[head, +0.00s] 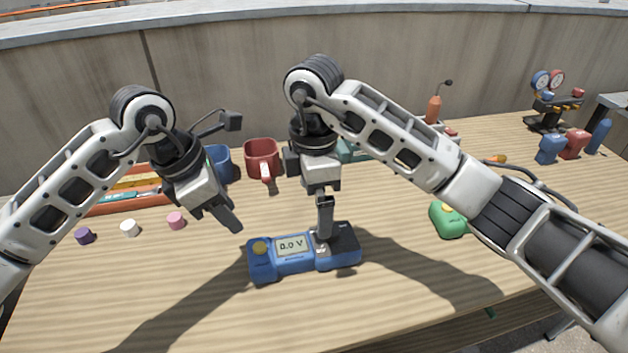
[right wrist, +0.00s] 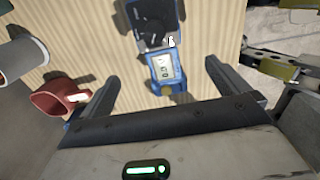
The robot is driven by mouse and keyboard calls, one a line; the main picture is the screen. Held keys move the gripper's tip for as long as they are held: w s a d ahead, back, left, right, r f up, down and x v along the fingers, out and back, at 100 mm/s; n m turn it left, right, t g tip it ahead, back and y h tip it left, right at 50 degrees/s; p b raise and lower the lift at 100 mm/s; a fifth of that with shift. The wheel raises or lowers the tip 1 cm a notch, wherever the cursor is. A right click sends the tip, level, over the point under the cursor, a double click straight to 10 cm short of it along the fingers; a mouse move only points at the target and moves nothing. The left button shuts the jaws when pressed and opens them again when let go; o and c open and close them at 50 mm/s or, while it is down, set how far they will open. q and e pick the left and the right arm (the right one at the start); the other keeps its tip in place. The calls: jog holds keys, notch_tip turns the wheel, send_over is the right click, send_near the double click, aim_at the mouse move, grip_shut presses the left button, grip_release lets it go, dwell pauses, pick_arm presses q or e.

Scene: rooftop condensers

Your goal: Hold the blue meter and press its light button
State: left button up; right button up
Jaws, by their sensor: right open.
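The blue meter (head: 293,266) lies on the wooden table, its display reading 0.0 V. A round yellow button (head: 260,247) is at its left end, and its right end is dark. I cannot tell which control is the light button. My right gripper (head: 323,236) points down over the meter's right half; one finger hides part of it. In the right wrist view the fingers are wide apart, with the meter (right wrist: 166,72) between them and gaps on both sides.
A red mug (head: 262,155) and a blue mug (head: 221,163) stand behind the grippers. A green device (head: 447,222) lies to the right, near my right arm. Small purple, white and pink caps (head: 176,220) lie left. A gauge set (head: 550,100) stands far right. The front table is clear.

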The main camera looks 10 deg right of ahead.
aim_at(315, 242)
notch_tip(315, 242, down, 13)
jog(key=shift+r, duration=0.2)
dwell(0.3)
jog(key=c, duration=1)
pick_arm(q)
jog(key=shift+c, duration=0.6)
pick_arm(e)
jog(key=c, duration=0.3)
pick_arm(q)
grip_shut()
